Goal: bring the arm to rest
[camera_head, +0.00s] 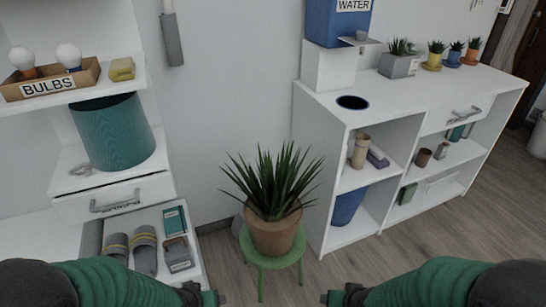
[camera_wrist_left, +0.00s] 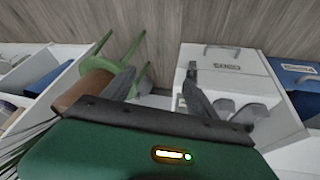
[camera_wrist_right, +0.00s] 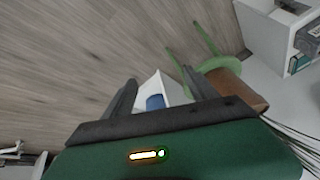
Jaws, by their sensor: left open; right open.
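In the head view both my green arms come in from the lower corners. My left gripper (camera_head: 207,297) shows at the bottom edge, left of the potted plant. Its two dark fingers are apart and empty in the left wrist view (camera_wrist_left: 158,88). My right gripper (camera_head: 340,297) shows at the bottom edge, right of the plant. Its fingers are apart and empty in the right wrist view (camera_wrist_right: 160,92). Neither gripper touches anything that I can see.
A spiky plant in a terracotta pot (camera_head: 273,234) stands on a green stool (camera_head: 277,262) between my grippers. A white shelf desk (camera_head: 341,108) is at the right. White shelving with a teal bin (camera_head: 113,135) and slippers (camera_head: 145,250) is at the left. Open floor lies at the right.

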